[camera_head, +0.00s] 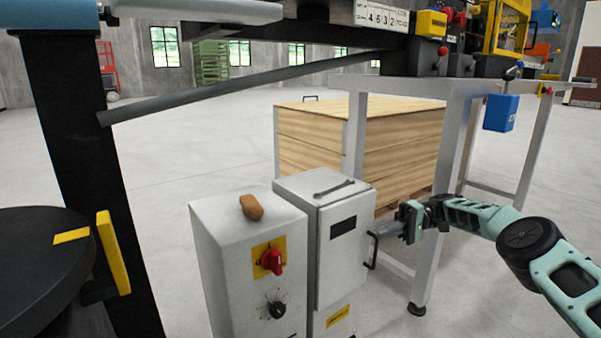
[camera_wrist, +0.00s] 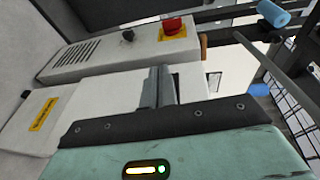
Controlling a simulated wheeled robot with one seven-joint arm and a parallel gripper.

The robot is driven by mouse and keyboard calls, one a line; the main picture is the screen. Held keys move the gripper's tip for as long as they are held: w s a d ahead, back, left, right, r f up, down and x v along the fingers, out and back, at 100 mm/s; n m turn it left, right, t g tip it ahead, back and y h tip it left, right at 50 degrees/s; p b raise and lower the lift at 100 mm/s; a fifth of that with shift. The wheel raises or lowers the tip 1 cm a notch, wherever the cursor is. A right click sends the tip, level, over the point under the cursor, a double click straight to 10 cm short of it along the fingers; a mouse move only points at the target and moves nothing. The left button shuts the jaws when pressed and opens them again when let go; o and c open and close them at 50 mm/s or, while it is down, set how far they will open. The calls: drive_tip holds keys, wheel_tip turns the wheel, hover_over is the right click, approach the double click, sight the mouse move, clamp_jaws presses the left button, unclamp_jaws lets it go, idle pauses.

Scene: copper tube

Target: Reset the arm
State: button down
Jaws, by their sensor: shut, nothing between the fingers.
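My gripper (camera_head: 388,231) is at the end of my teal and black arm, which reaches in from the right in the head view. Its fingers are shut and empty, beside the black handle (camera_head: 372,250) on the right side of the grey cabinet (camera_head: 340,248). I cannot tell whether they touch the handle. In the wrist view the shut fingers (camera_wrist: 160,88) point toward the pale cabinet front.
A grey control box (camera_head: 215,245) with a red switch (camera_head: 271,260) stands left of the cabinet. A brown object (camera_head: 251,207) lies on it, and a wrench (camera_head: 334,187) lies on the cabinet. A workbench leg (camera_head: 440,210) and wooden crate (camera_head: 400,150) stand behind.

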drive_tip(key=s+a+r+n+g+h, duration=0.1)
drive_tip(key=s+a+r+h, duration=0.25)
drive_tip(key=a, duration=0.45)
drive_tip(key=s+a+r+n+g+h, duration=0.1)
drive_tip(key=s+a+r+h, duration=0.1)
drive_tip(key=s+a+r, duration=0.35)
drive_tip(key=s+a+t+h, duration=0.1)
drive_tip(key=s+a+h, duration=0.3)
drive_tip(key=s+a, duration=0.45)
drive_tip(key=s+d+n+t+h, duration=0.1)
drive_tip(key=s+d+t+h, duration=0.15)
drive_tip(key=s, duration=0.75)
drive_tip(key=s+d+t+h, duration=0.2)
drive_tip(key=s+d, duration=0.1)
drive_tip(key=s, duration=0.7)
drive_tip(key=s+d+f+t, duration=0.1)
drive_tip(key=s+d+t, duration=0.2)
drive_tip(key=s+d, duration=0.5)
wheel_tip(320, 180, up, 35)
drive_tip(key=p, duration=3.5)
drive_tip(key=shift+r+h+p, duration=0.2)
drive_tip(key=shift+h+p, duration=0.2)
